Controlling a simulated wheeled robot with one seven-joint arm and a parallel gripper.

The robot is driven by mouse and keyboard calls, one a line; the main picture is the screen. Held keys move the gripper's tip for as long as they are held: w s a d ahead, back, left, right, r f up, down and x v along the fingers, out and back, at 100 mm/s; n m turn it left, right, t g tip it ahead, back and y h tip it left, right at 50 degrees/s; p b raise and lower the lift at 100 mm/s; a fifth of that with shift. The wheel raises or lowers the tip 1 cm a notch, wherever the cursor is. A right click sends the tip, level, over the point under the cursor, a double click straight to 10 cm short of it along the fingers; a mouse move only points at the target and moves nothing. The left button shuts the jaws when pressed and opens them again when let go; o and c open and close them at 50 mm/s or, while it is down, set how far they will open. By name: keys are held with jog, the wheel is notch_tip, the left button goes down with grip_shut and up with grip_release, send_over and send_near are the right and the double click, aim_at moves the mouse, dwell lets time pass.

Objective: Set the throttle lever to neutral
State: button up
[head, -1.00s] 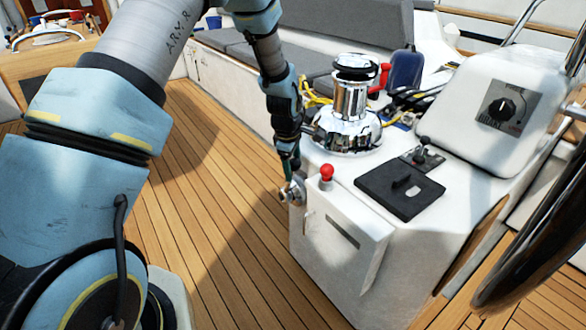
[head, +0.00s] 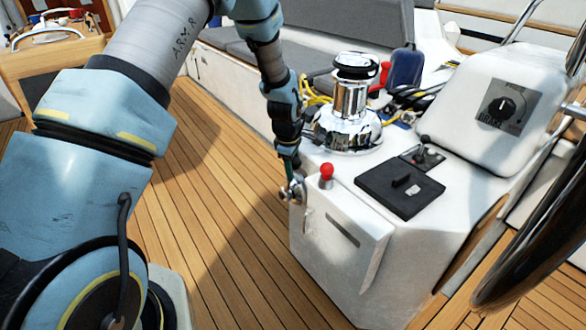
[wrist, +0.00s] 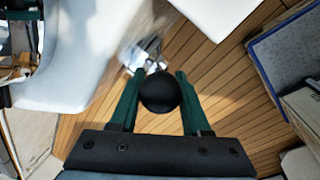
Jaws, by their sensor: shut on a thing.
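The throttle lever has a round black knob (wrist: 160,92) and a bright chrome mount (wrist: 143,52), both seen in the wrist view. The mount also shows in the head view (head: 296,189) on the left side of the white console, near its top edge. My gripper (wrist: 158,90) has its green fingers on either side of the black knob, shut on it. In the head view my gripper (head: 291,174) points down beside the console. There the knob is hidden by the fingers, and the lever's exact angle is hard to tell.
On the console (head: 340,255) stand a red-knobbed control (head: 326,172), a black plate (head: 400,191) with a small handle, and a chrome winch (head: 347,115). A dark steering wheel (head: 535,215) is at the right. The wooden deck (head: 215,190) left of the console is clear.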

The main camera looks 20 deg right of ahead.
grip_shut()
dwell(0.7)
jog(key=shift+w+a+r+p, duration=0.2)
jog(key=shift+w+p, duration=0.15)
jog(key=shift+w, duration=0.15)
jog(key=shift+w+a+r+g+h+p, duration=0.15)
jog(key=shift+w+g+p, duration=0.15)
jog(key=shift+w+g, duration=0.75)
jog(key=shift+w+a+r+g+h+p, duration=0.15)
jog(key=shift+w+g+p, duration=0.15)
jog(key=shift+w+g, duration=0.75)
jog(key=shift+w, duration=0.1)
jog(key=o, duration=0.9)
grip_release()
jog(key=shift+o, duration=0.2)
